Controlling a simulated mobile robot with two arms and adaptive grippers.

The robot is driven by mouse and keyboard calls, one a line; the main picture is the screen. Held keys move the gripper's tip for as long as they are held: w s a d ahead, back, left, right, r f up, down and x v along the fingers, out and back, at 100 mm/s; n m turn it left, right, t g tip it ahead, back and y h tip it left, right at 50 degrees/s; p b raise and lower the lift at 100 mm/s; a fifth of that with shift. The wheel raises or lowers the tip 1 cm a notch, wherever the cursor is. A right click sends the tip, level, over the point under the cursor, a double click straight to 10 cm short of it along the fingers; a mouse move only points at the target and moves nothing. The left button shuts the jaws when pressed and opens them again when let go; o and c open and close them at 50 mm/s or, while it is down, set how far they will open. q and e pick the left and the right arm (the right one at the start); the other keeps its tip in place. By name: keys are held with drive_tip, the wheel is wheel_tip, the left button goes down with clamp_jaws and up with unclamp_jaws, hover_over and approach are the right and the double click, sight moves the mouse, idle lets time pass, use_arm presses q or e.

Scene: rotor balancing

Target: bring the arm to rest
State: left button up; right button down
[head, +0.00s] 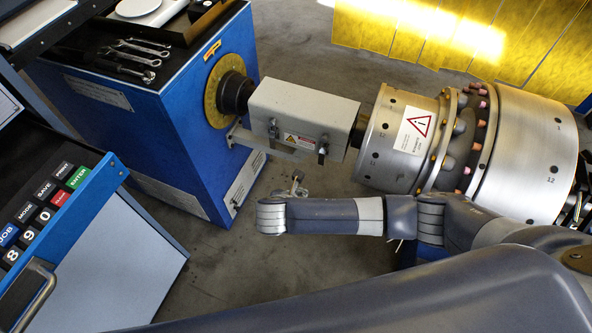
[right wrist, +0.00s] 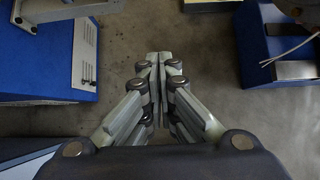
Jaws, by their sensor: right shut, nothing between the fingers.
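My right arm comes in from the right in the head view, bent below the rotor. My right gripper (head: 297,178) hangs near the middle, in front of the blue machine. In the right wrist view its fingers (right wrist: 159,58) meet and are shut on nothing, pointing over bare floor. The silver rotor (head: 540,150) lies on its side at the right, apart from the gripper, with a warning label on its drum. My left gripper does not show in either view.
A blue drive machine (head: 170,130) with wrenches (head: 135,55) on top stands at the upper left. A grey shaft cover (head: 300,115) bridges it and the rotor. A keypad console (head: 40,215) stands at the left. Yellow curtains (head: 440,35) hang behind. Floor (head: 225,270) is free between.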

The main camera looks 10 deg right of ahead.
drive_tip(key=s+d+f+m+g+y, duration=0.2)
drive_tip(key=s+f+m, duration=0.2)
drive_tip(key=f+m, duration=0.45)
drive_tip(key=s+d+f+m+g+y, duration=0.15)
drive_tip(key=s+f+m, duration=0.3)
drive_tip(key=f, duration=0.75)
drive_tip(key=s+d+f+m, duration=0.3)
drive_tip(key=s+f+m, duration=0.1)
drive_tip(key=s, duration=0.6)
drive_tip(key=s+d+f+m+g, duration=0.1)
drive_tip(key=s+d+f+m, duration=0.2)
drive_tip(key=s, duration=0.7)
drive_tip(key=s+d+f+m+g, duration=0.1)
drive_tip(key=s+d+f+m, duration=0.2)
drive_tip(key=s+f+m, duration=0.3)
drive_tip(key=s, duration=0.4)
drive_tip(key=shift+s+d+f+m+y, duration=0.15)
drive_tip(key=shift+d+f+m+y, duration=0.05)
drive_tip(key=shift+d+m+y, duration=0.2)
